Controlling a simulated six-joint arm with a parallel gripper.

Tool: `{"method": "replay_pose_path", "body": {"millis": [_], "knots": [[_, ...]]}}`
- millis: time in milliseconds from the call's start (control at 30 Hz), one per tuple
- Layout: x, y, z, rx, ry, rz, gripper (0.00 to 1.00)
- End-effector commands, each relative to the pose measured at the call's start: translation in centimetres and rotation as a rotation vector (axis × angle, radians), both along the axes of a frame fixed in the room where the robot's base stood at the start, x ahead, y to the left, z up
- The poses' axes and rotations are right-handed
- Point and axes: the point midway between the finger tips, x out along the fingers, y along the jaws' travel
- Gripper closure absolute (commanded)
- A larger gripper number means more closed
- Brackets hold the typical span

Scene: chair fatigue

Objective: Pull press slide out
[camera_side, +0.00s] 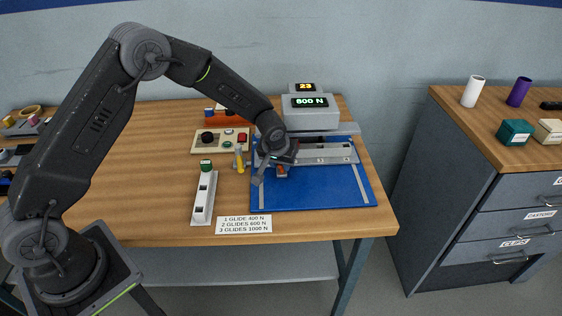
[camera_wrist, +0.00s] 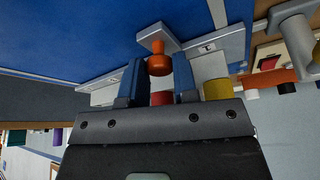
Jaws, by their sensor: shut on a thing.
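My gripper (camera_side: 277,168) reaches down over the left part of the bar. In the wrist view its two blue fingers (camera_wrist: 160,82) are shut on the orange knob, one on each side. My wrist hides the bar's left end.
A yellow-handled clamp (camera_side: 240,160) stands close left of my gripper. The front part of the blue plate is clear. A drawer cabinet (camera_side: 490,190) stands right.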

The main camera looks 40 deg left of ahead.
Motion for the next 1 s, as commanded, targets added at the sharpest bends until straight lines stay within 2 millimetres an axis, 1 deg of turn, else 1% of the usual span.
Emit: {"method": "replay_pose_path", "body": {"millis": [67, 267, 367, 467, 700, 800, 900, 1000], "knots": [[0.0, 0.0, 0.0, 0.0, 0.0, 0.0, 1.0], [0.0, -0.1, 0.0, 0.0, 0.0, 0.0, 1.0], [-0.5, -0.7, 0.0, 0.001, 0.0, -0.003, 1.0], [-2.0, -2.3, 0.1, 0.002, 0.001, -0.006, 1.0], [-7.0, -7.4, 0.1, 0.001, -0.001, -0.009, 1.0], [-8.7, -8.9, 0.0, 0.001, 0.0, -0.008, 1.0], [-9.7, -9.9, 0.0, 0.0, -0.001, -0.004, 1.0], [-10.2, -10.3, 0.0, 0.0, -0.001, 0.0, 1.0]]}}
